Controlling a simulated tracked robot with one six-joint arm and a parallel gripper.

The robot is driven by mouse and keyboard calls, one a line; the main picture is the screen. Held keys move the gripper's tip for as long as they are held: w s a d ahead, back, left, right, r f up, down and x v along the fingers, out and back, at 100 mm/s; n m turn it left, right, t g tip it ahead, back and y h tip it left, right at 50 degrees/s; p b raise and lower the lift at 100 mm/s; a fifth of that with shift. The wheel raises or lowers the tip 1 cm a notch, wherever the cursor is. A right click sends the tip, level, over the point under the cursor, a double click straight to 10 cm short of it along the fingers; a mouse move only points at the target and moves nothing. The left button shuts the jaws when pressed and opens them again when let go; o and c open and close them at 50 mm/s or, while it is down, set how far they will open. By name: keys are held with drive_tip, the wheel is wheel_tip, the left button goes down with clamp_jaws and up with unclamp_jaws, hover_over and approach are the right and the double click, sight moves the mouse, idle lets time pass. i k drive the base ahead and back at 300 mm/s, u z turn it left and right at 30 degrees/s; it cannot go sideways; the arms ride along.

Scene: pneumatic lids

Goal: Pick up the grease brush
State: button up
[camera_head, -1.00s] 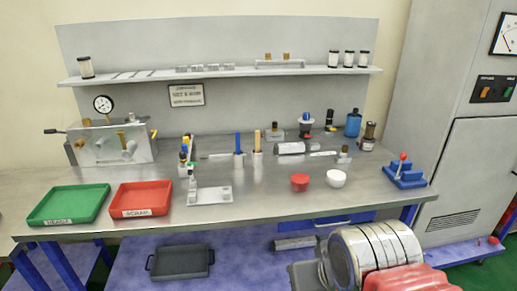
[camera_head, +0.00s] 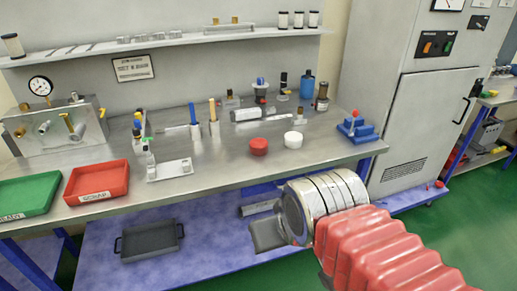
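Two upright tools stand in pale holders at mid-bench: one with a blue handle (camera_head: 193,113) and one with an orange handle (camera_head: 212,109). Either could be the grease brush; I cannot tell which from this view. My gripper (camera_head: 267,235) is low in front of the bench's front edge, at the end of my silver and red arm, well apart from the tools. Only a grey flat part of it shows, and its fingers cannot be made out.
The workbench (camera_head: 225,166) carries a green tray (camera_head: 28,195), a red tray (camera_head: 97,182), a red cup (camera_head: 259,146), a white cup (camera_head: 293,140) and a blue fixture (camera_head: 357,130). A shelf (camera_head: 165,43) runs above. A grey cabinet (camera_head: 425,120) stands at right.

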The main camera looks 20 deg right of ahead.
sight(211, 101)
drive_tip(key=k, duration=0.65)
drive_tip(key=u, duration=0.5)
drive_tip(key=i, duration=1.85)
drive_tip(key=z, duration=0.5)
